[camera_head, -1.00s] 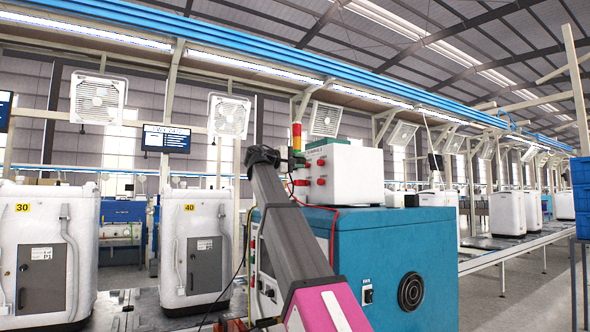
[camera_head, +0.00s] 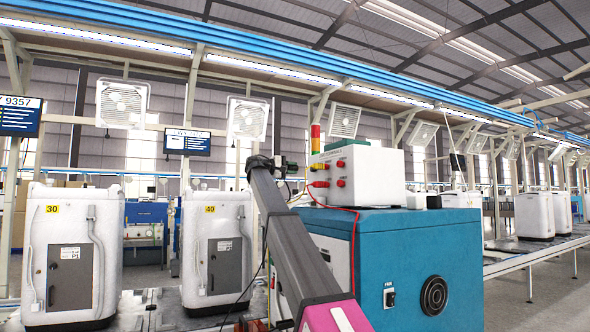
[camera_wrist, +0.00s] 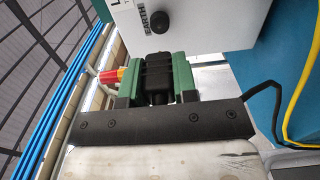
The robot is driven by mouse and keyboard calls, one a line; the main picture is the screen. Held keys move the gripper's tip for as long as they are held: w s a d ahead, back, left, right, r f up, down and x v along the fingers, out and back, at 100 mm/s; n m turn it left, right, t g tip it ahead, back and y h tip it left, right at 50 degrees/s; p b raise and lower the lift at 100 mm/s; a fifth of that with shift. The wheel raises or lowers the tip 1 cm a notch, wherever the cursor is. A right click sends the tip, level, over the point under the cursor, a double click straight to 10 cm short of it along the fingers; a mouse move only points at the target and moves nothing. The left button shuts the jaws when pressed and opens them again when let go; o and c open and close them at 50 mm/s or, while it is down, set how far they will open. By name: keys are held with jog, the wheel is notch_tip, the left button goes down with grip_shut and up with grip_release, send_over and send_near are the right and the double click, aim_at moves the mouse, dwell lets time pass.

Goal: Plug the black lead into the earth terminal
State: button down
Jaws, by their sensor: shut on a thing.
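My gripper (camera_head: 292,167) is shut on the black plug (camera_wrist: 158,75) of the black lead (camera_wrist: 277,95). In the wrist view the green fingers clasp the plug from both sides. The plug points at the white terminal box (camera_wrist: 205,22), whose printed EARTH label (camera_wrist: 150,20) shows above it.
The box stands on a teal cabinet (camera_head: 415,255). A red lead (camera_head: 354,240) loops from the box over the cabinet. A yellow lead (camera_wrist: 300,85) hangs nearby. A signal tower (camera_head: 316,138) rises by the box. White units (camera_head: 75,250) stand at left.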

aim_at(311, 169)
jog(key=shift+d, duration=0.2)
jog(key=shift+x, duration=2.7)
jog(key=shift+w+d, duration=0.3)
jog(key=shift+d, duration=0.25)
dwell(0.4)
jog(key=c, duration=0.8)
grip_release()
jog(key=shift+a, duration=0.1)
jog(key=v, duration=1)
jog(key=shift+s+a, duration=0.2)
jog(key=shift+a, duration=0.05)
